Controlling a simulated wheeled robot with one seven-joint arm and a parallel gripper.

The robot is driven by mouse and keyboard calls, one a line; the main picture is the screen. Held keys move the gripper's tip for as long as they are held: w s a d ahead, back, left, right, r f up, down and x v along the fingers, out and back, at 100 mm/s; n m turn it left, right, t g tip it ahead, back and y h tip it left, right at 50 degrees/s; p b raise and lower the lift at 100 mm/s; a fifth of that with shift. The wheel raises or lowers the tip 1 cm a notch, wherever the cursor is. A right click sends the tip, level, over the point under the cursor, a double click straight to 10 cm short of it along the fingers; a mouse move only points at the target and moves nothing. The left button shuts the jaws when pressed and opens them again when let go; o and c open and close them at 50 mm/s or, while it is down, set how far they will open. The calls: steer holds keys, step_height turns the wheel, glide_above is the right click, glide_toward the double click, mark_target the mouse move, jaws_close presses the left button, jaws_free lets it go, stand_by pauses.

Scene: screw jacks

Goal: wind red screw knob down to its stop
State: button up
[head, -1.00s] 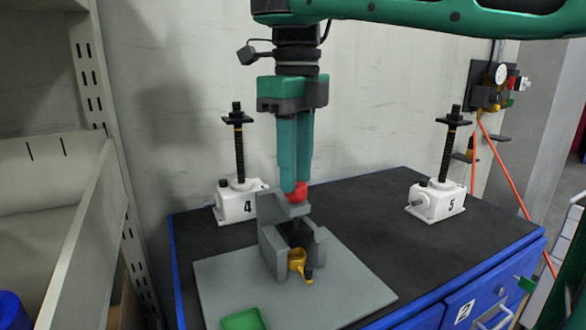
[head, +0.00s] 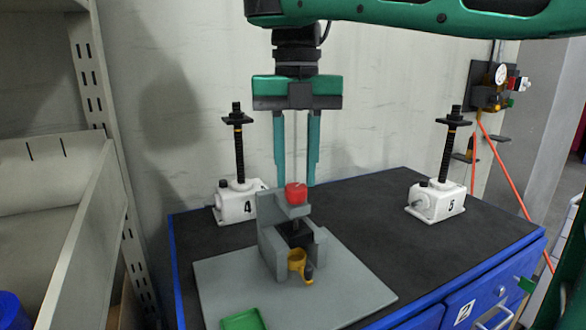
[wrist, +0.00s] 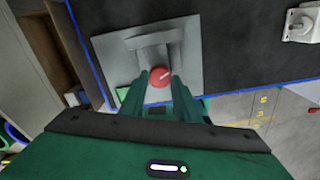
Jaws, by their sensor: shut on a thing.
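The red screw knob (head: 296,193) sits on top of a grey fixture (head: 270,240) with a dark block and screw below it. My gripper (head: 296,182) points down from above, its two teal fingers on either side of the knob and shut on it. In the wrist view the red knob (wrist: 160,76), with a pale line on its top, lies between the fingertips (wrist: 158,80). Just how the fingertips touch the knob is hard to see.
A shelf (head: 60,220) is at left.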

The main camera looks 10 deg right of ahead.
steer(key=shift+r+m, duration=0.1)
steer(key=shift+m, duration=0.5)
steer(key=shift+m, duration=0.3)
steer(key=shift+c, duration=0.7)
steer(key=o, duration=1.2)
steer(key=shift+a, duration=0.1)
steer(key=shift+r, duration=0.1)
